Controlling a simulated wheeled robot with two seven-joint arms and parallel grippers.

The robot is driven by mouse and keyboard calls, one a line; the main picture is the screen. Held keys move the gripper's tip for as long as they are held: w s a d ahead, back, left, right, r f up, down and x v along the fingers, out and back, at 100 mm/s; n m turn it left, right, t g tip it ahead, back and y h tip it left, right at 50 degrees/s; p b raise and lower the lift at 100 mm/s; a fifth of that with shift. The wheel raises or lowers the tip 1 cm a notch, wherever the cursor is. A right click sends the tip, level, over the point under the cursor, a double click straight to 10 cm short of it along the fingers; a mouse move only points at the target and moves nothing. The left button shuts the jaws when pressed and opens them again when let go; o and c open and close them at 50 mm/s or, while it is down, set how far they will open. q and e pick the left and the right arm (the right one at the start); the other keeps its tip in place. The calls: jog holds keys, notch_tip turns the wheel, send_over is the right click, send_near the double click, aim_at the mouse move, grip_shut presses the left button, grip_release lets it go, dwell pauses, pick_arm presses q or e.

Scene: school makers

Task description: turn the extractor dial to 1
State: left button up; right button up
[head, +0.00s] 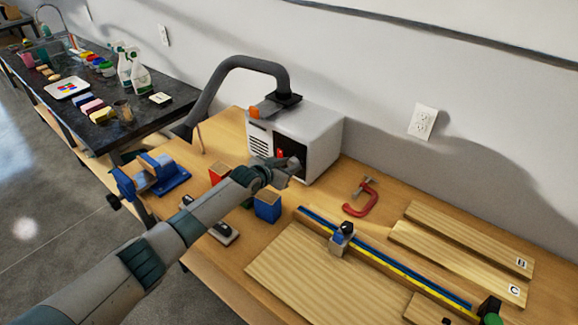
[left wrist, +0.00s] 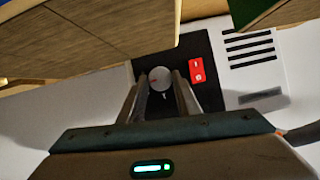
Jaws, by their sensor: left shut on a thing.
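The extractor (head: 315,125) is a light grey box with a black hose on top, standing on the wooden bench against the wall. Its black front panel carries a red switch (left wrist: 196,70) and a round grey dial (left wrist: 160,80). My left gripper (head: 292,163) is at the panel, and in the left wrist view its fingers (left wrist: 161,90) are on either side of the dial, shut on it. A small reddish mark shows on the dial, but its numbers cannot be read. In the head view the gripper hides the dial. My right gripper is not in view.
A blue vise (head: 155,174), red and blue blocks (head: 267,206), a red clamp (head: 361,198), a blue and yellow rail (head: 390,262) and wooden boards (head: 460,240) lie on the bench. A dark side table (head: 100,125) holds bottles and craft supplies.

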pick_arm(q)
jog(key=o, duration=0.9)
jog(key=shift+o, duration=0.8)
jog(key=shift+s, duration=0.1)
jog(key=shift+v, duration=0.85)
jog(key=b+v, duration=0.2)
jog(key=v, duration=1.2)
jog(key=shift+s+a, duration=0.1)
jog(key=shift+a, duration=0.1)
jog(key=shift+s+a+r, duration=0.2)
jog(key=shift+s, duration=0.2)
jog(key=shift+s+r, duration=0.1)
